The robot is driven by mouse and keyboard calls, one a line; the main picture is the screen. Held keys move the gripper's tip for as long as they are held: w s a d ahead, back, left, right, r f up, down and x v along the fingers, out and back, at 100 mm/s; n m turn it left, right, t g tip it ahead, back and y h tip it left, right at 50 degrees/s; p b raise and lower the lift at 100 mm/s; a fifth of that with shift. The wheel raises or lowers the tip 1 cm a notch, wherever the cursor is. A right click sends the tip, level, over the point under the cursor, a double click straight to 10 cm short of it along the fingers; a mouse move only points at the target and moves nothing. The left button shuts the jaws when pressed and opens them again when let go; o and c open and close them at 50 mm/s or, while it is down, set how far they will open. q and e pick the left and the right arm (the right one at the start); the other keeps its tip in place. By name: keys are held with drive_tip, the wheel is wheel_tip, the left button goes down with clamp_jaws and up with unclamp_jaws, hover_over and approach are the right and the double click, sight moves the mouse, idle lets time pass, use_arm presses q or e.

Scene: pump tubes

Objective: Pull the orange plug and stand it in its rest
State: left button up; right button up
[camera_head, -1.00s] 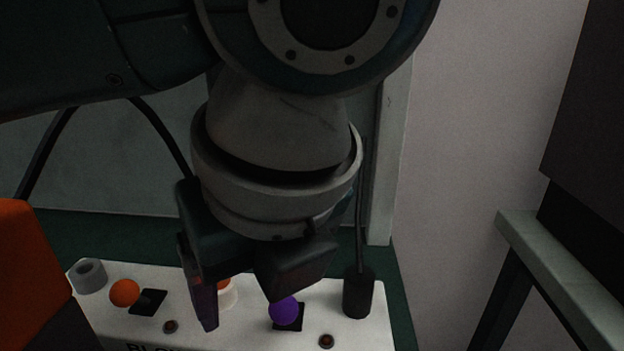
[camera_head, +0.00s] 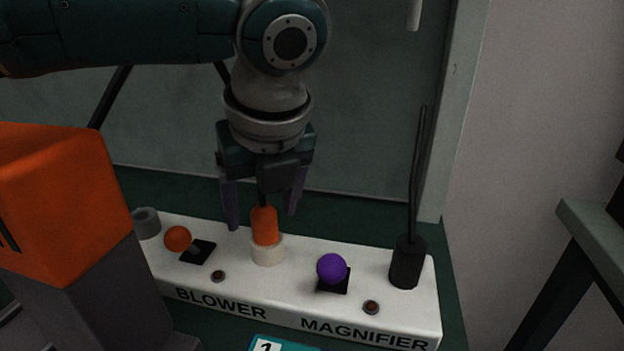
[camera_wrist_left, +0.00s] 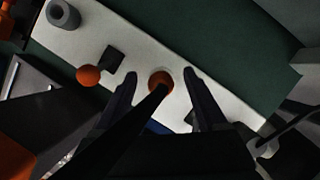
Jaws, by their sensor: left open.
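The orange plug (camera_head: 264,226) stands upright in a white round socket (camera_head: 268,253) on the white panel box, with a black cable rising from its top. My left gripper (camera_head: 262,216) is open and points down, with one finger on each side of the plug's upper part and gaps visible. In the left wrist view the plug (camera_wrist_left: 160,82) sits between the open fingers, its cable crossing toward the lower left. A grey hollow cylinder (camera_head: 146,223), which looks like an empty rest, stands at the panel's left end. My right gripper is not in view.
The white panel (camera_head: 220,299) carries an orange ball-ended lever (camera_head: 178,239), a purple ball-ended lever (camera_head: 331,268) and two small red buttons. A black cylinder (camera_head: 406,265) with a cable stands at its right end. A large orange-topped block (camera_head: 65,200) fills the left foreground.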

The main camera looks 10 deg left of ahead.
sight(262, 204)
use_arm(q)
clamp_jaws()
drive_tip(key=c, duration=0.6)
unclamp_jaws()
clamp_jaws()
drive_tip(key=shift+r+p, duration=0.6)
drive_tip(key=shift+p, duration=0.4)
idle(0.5)
drive_tip(key=shift+r+p, duration=2.15)
drive_tip(key=shift+p, duration=0.5)
